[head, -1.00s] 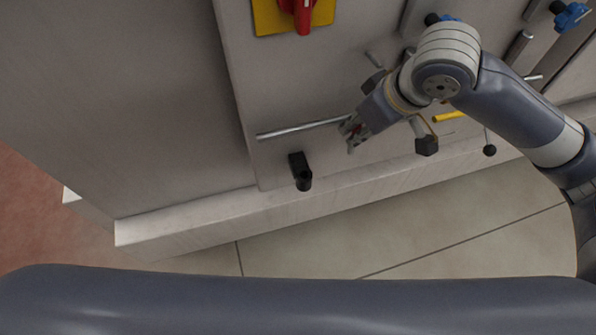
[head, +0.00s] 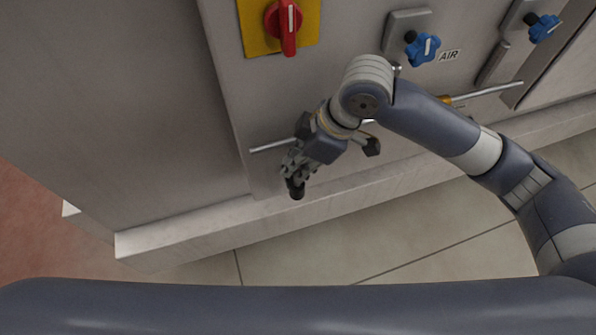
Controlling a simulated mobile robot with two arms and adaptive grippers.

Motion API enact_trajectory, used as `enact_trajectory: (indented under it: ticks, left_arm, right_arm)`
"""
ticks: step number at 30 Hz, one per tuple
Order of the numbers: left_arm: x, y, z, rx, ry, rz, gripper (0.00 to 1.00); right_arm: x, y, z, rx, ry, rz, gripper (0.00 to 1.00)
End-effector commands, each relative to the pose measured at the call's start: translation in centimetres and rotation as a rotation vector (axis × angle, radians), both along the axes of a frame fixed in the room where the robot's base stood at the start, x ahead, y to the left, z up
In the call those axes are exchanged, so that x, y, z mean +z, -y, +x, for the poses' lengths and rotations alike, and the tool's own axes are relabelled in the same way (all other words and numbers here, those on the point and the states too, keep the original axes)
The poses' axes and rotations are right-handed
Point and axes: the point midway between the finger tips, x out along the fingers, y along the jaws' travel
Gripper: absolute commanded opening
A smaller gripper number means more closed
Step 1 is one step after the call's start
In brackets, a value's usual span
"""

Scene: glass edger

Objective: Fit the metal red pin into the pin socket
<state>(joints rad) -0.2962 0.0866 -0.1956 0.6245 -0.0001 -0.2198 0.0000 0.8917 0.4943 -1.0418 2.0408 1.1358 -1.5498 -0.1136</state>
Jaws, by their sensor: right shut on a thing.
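The black pin socket (head: 297,191) sticks out low on the machine's grey front, near its left edge. My right gripper (head: 292,174) is directly above the socket in the picture, its fingers shut and pointing down at it. The metal red pin is hidden between the fingers; a bit of red showed there a second ago. The fingers cover the upper part of the socket, so I cannot tell whether the pin touches it or is inside it. My left gripper is not in view.
A metal rail (head: 272,147) runs across the panel behind my right gripper. A red switch (head: 288,25) on a yellow plate (head: 255,28) and blue knobs (head: 422,49) sit higher up. A pale ledge (head: 190,232) runs below; the tiled floor (head: 300,265) is clear.

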Motion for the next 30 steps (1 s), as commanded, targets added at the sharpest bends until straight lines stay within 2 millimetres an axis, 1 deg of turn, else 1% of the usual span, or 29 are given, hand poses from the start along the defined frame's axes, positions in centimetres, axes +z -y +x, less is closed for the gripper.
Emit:
enact_trajectory:
  ticks: [2,7,9,19,20,21,22,30]
  left_arm:
    - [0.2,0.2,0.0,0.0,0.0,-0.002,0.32]
    - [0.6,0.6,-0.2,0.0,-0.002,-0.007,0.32]
    - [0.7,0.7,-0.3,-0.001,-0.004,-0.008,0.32]
    - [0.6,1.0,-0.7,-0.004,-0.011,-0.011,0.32]
    - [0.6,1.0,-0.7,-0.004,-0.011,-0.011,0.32]
    - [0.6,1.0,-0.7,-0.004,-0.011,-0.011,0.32]
    - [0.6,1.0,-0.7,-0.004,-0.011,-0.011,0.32]
    - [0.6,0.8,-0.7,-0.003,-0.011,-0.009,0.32]
  right_arm:
    - [-0.6,0.0,0.0,-0.001,-0.002,-0.002,0.0]
    - [-3.0,0.1,-0.1,-0.002,-0.005,-0.002,0.0]
    - [-3.6,0.0,-0.1,0.0,0.0,-0.001,0.0]
    - [-4.0,0.0,0.0,0.0,0.0,-0.001,0.0]
    - [-4.0,0.0,0.0,0.0,0.0,-0.001,0.17]
    - [-4.0,0.0,0.0,0.0,0.0,-0.001,0.26]
    - [-4.0,0.0,0.0,0.0,0.0,-0.001,0.32]
    - [-4.0,0.0,0.0,0.0,0.001,-0.001,0.32]
